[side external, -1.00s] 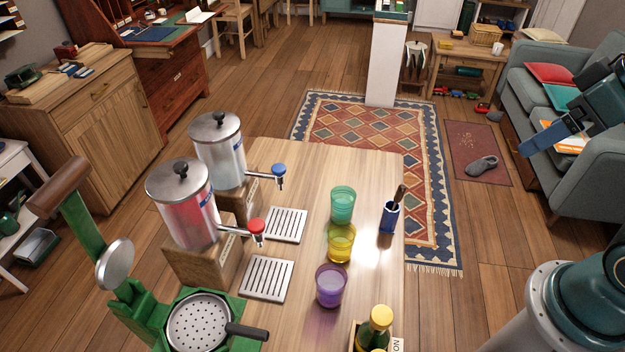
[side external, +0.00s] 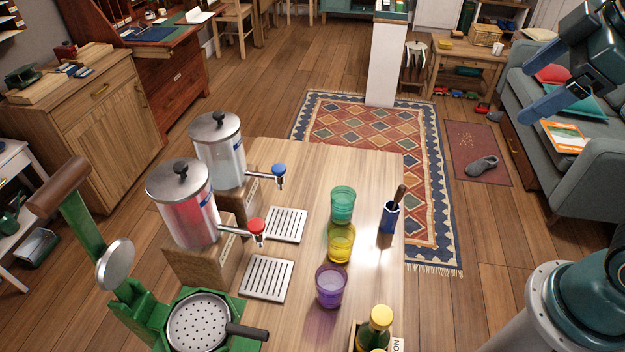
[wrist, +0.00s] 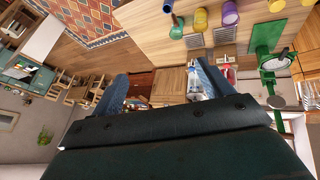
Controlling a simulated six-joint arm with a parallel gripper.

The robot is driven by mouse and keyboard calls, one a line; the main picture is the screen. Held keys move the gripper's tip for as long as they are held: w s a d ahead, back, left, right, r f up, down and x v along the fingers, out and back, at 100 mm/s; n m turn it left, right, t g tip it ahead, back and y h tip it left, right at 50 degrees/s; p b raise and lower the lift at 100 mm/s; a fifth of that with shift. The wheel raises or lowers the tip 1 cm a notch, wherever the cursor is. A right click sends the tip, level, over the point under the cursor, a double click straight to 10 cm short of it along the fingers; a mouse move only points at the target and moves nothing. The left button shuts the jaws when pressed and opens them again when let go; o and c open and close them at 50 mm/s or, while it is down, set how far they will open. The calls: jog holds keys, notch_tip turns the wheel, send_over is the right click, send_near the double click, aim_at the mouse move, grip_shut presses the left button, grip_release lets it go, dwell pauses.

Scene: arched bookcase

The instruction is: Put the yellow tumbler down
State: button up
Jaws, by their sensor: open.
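The yellow tumbler (side external: 340,242) stands upright on the wooden table (side external: 290,160), between the green tumbler (side external: 342,205) behind it and the purple tumbler (side external: 330,286) in front. In the wrist view the yellow tumbler (wrist: 200,20) shows near the top edge, in the same row. My gripper (side external: 562,95) is at the upper right of the side view, well away from the tumblers and above the sofa side of the room. Its two blue fingers are spread with nothing between them. In the wrist view the gripper (wrist: 160,85) is also open and empty.
Two drink dispensers (side external: 218,150) with slotted drip trays (side external: 266,278) stand left of the tumblers. A blue brush holder (side external: 390,217) stands to the right. A yellow-capped bottle (side external: 377,325) and a green press (side external: 197,320) are at the front. The table's right strip is mostly clear.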

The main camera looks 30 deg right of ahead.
jog(key=w+a+n+t, duration=0.1)
jog(key=w+a+n, duration=0.6)
jog(key=n, duration=0.9)
jog(key=w+a+n+t, duration=0.2)
jog(key=w+a+n, duration=0.55)
jog(key=n, duration=0.75)
send_near(332, 234)
jog(key=shift+w+d+y, duration=0.15)
jog(key=shift+d+y, duration=0.2)
jog(key=shift+y, duration=0.05)
jog(key=shift+f, duration=0.1)
jog(key=shift+w+f, duration=0.4)
jog(key=shift+w, duration=0.05)
jog(key=shift+x, duration=3.15)
